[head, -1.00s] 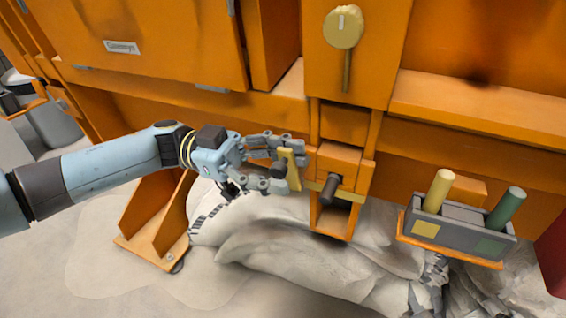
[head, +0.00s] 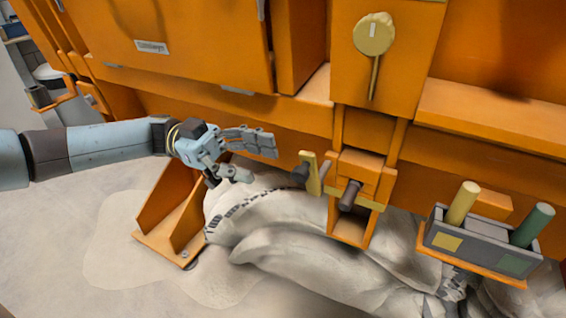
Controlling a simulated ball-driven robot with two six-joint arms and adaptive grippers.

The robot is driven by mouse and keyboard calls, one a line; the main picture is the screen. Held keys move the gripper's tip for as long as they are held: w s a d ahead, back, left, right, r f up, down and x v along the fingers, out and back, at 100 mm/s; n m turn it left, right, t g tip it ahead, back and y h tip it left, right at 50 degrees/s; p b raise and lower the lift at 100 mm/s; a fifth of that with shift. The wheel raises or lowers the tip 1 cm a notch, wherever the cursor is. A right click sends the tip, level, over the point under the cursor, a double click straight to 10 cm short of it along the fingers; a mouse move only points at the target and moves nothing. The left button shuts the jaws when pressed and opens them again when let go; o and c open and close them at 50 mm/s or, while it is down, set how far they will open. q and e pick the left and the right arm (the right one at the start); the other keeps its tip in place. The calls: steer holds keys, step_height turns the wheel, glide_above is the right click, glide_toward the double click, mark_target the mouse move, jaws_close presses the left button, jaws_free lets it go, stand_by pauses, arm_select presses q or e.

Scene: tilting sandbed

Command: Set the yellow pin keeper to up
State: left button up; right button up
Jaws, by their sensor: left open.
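The yellow pin keeper (head: 313,174) is a small flat plate at the left side of the orange bracket (head: 365,170). It stands roughly upright, leaning slightly, with a dark knob (head: 300,174) on its left. A dark pin (head: 350,195) sticks out of the bracket to the right of the keeper. My left gripper (head: 260,160) is open and empty, a short way left of the knob, with a visible gap. My right gripper is out of view.
A grey holder (head: 440,243) at the right carries a yellow peg (head: 462,203) and a green peg (head: 532,225). A yellow dial (head: 374,34) is above the bracket. Pale sand (head: 290,235) lies below. An orange foot bracket (head: 172,215) stands below my left arm.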

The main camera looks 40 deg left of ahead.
arm_select(q)
steer(key=shift+v, duration=1.7)
steer(key=shift+s, duration=0.15)
steer(key=s+d+f+n+t+y+p, duration=0.1)
steer(key=s+f+n+t+y+p, duration=0.2)
steer(key=f+n+y, duration=0.9)
steer(key=s+f+n+t+y, duration=0.4)
steer(key=f+n+t+y, duration=0.15)
steer(key=f, duration=1.35)
steer(key=s+d+f+g+y, duration=0.1)
steer(key=s+f+g, duration=0.5)
steer(key=s, duration=0.7)
steer(key=s+d+f+g+y, duration=0.1)
steer(key=s+f+g, duration=0.5)
steer(key=s, duration=0.8)
step_height(320, 180, down, 3)
steer(key=shift+s+d, duration=0.25)
steer(key=shift+d, duration=0.2)
